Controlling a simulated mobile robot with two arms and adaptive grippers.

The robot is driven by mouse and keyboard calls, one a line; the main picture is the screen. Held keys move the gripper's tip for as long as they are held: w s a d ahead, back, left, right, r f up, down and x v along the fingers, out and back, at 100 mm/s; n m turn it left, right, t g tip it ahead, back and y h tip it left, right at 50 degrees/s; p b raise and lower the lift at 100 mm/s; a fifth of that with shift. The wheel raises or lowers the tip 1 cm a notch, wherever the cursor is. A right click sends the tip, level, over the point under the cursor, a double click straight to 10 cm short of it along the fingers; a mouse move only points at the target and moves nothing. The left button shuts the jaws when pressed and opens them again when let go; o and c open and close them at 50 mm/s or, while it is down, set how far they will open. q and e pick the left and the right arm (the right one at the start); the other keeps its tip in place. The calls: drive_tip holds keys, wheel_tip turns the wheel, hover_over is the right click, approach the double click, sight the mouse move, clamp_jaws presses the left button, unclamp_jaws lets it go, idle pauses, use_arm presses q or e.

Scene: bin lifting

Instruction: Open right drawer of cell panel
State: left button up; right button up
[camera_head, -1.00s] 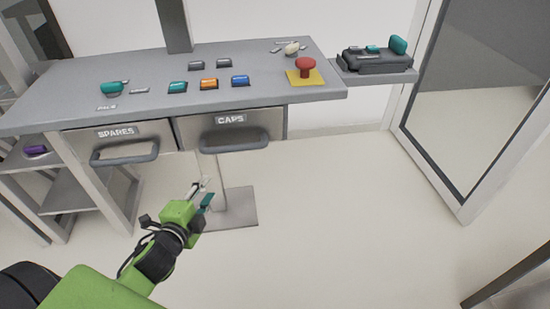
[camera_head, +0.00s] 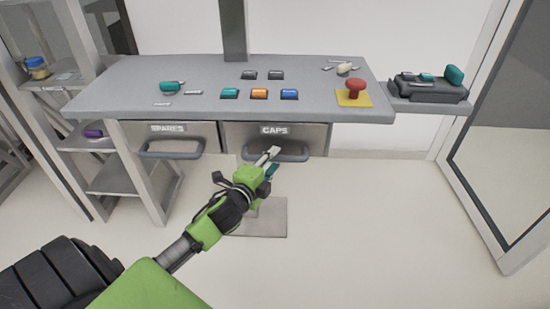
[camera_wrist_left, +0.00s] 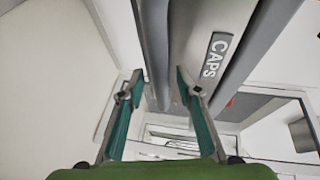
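The right drawer (camera_head: 305,136), labelled CAPS, has a grey front under the panel's tabletop and looks shut. Its dark grey bar handle (camera_head: 293,157) runs across the lower front. My left gripper (camera_head: 270,161) is just in front of the handle, covering part of it. In the left wrist view the gripper (camera_wrist_left: 157,88) is open, its two teal-padded fingers apart. The handle bar (camera_wrist_left: 154,45) lies ahead, in line with the gap between the fingertips. I cannot tell whether they touch it. The right gripper is not in view.
The SPARES drawer (camera_head: 168,134) with its own handle is to the left. The tabletop (camera_head: 200,72) holds coloured buttons and a red emergency button (camera_head: 354,88). A shelf rack (camera_head: 115,178) stands at left, a glass door (camera_head: 500,150) at right.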

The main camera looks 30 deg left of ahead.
use_arm(q)
drive_tip(key=shift+x, duration=0.8)
